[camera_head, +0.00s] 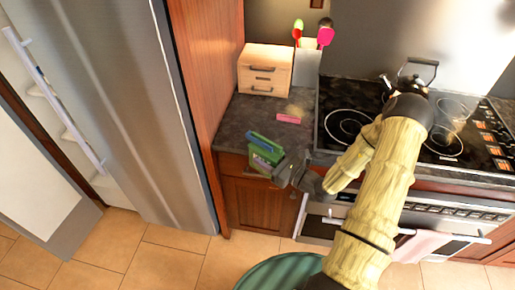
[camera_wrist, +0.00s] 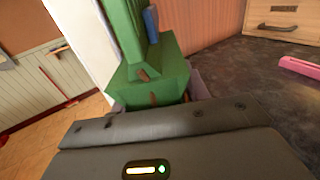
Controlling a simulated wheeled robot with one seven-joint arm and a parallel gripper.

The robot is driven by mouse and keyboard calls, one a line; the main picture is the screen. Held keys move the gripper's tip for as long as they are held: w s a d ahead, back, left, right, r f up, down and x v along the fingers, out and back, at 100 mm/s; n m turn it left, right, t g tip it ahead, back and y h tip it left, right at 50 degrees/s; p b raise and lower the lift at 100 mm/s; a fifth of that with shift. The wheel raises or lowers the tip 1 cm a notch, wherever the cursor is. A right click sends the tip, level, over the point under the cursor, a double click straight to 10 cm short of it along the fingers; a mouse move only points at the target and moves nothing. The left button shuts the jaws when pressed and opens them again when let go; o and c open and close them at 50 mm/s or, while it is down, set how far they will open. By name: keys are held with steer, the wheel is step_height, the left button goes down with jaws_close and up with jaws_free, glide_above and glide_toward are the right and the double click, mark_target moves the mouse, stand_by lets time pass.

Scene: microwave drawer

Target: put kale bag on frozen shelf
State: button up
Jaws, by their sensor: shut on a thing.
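The kale bag (camera_head: 265,155) looks like a green block-like packet with a blue strip at its top. My gripper (camera_head: 284,170) is shut on it and holds it just in front of the counter's edge, left of the stove. In the wrist view the green bag (camera_wrist: 150,80) fills the upper middle, beyond the dark gripper body; the fingertips are mostly hidden. The steel fridge-freezer (camera_head: 130,100) stands at the left. Its narrow left side is open and pale shelves (camera_head: 70,130) show inside, partly hidden. I cannot tell which one is the frozen shelf.
The white-lined open door (camera_head: 35,175) swings out at the lower left. A wooden panel (camera_head: 207,80) stands between fridge and counter. A small wooden drawer box (camera_head: 265,70) and a pink item (camera_head: 288,119) are on the counter. The tiled floor (camera_head: 150,255) before the fridge is clear.

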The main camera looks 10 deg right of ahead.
step_height(320, 180, down, 7)
steer(key=m+t+h, duration=0.1)
steer(key=m+h, duration=0.1)
steer(key=m+t+h, duration=0.1)
steer(key=t+h, duration=0.1)
steer(key=h, duration=0.1)
steer(key=shift+d+r+m, duration=0.1)
steer(key=shift+d+m, duration=0.05)
steer(key=shift+m, duration=0.25)
step_height(320, 180, down, 9)
steer(key=s+m+t+h, duration=0.1)
steer(key=s+m+h, duration=0.1)
steer(key=m+h, duration=0.2)
steer(key=h, duration=0.2)
steer(key=shift+s+h, duration=0.3)
steer(key=shift+a, duration=0.2)
